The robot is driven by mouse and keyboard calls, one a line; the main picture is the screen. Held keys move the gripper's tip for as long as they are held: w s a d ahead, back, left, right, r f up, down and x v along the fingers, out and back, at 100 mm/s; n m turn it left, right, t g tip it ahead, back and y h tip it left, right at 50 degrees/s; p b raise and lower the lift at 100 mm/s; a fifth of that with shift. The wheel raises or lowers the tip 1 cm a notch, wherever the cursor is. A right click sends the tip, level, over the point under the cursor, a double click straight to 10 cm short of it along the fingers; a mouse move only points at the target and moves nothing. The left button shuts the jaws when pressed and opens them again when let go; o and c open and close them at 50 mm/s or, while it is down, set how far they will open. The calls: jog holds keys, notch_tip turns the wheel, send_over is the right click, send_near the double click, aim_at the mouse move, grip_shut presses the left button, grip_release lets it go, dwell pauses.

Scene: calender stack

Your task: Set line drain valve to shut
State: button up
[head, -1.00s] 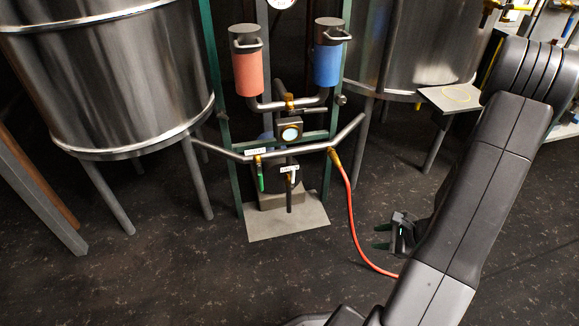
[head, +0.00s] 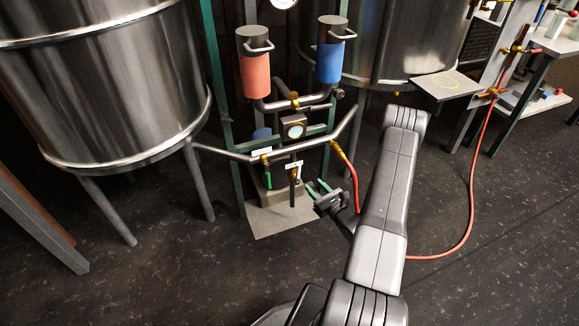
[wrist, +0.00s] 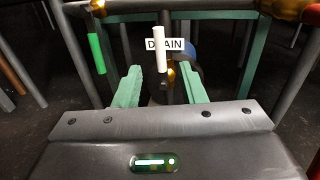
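The drain valve has a white handle (wrist: 161,50) in the wrist view, upright in the picture in front of a label reading DRAIN (wrist: 178,45). Brass shows behind the handle. In the head view the drain valve (head: 294,176) sits under its small white label, above a dark downward pipe. My gripper (head: 317,187) is to the right of it in the head view. In the wrist view my gripper (wrist: 160,86) has its two green fingers wide apart, with nothing held; the white handle stands between and beyond them. Whether they touch it I cannot tell.
A second valve with a green handle (head: 267,176) hangs left of the drain valve. A red hose (head: 353,180) runs down the right side near my arm. Steel tanks (head: 105,90) stand left and behind. A red cylinder (head: 254,72) and a blue cylinder (head: 330,60) are above.

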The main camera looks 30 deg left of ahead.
aim_at(298, 174)
jog(key=b+x, duration=0.2)
jog(key=x, duration=1.1)
jog(key=shift+d, duration=0.1)
grip_shut()
